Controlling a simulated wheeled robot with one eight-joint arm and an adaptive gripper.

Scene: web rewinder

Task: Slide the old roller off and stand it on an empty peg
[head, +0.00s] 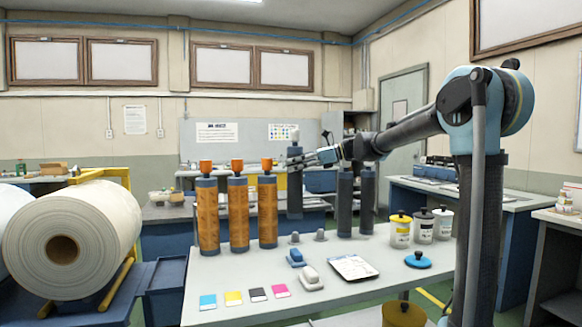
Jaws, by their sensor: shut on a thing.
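My gripper (308,157) is shut on a dark grey roller (294,190), near its lighter grey top end. The roller hangs upright, its lower end appearing a little above the table. Two short, rounded grey pegs stand bare on the table: the left peg (295,237) shows below the roller, the right peg (320,235) just to its right. I cannot tell whether the roller is exactly over a peg.
Three orange rollers with orange tops (238,213) stand at the left of the grey table (235,285). A large web roll (110,225) is left.

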